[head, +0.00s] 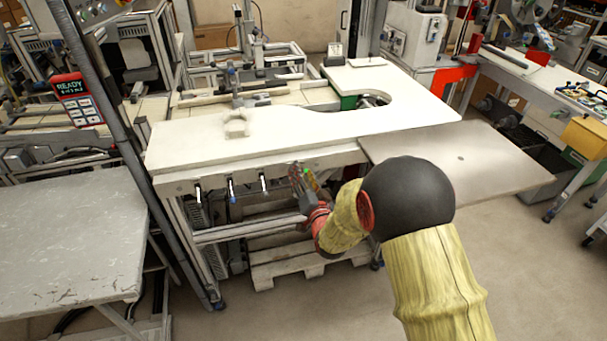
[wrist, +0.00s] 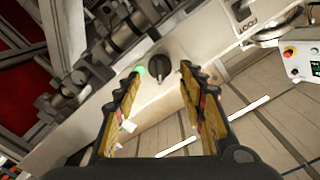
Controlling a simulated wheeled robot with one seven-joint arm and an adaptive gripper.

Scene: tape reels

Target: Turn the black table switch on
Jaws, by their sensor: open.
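The black table switch (wrist: 159,68) is a round knob with a raised grip on the pale front panel (wrist: 108,117) of the workbench. A green round button or lamp (wrist: 140,70) sits just left of it in the wrist view. My gripper (wrist: 160,80) is open and empty, and its two fingers appear on either side of the switch. I see no clear contact with the knob. In the head view my gripper (head: 304,181) is at the bench's front edge, and I cannot make out the switch there.
The white worktop (head: 290,128) has a curved cut-out. A metal plate (head: 455,157) juts out at right. A grey table (head: 70,240) stands at left. A wooden pallet (head: 300,262) lies below. Floor at front right is clear.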

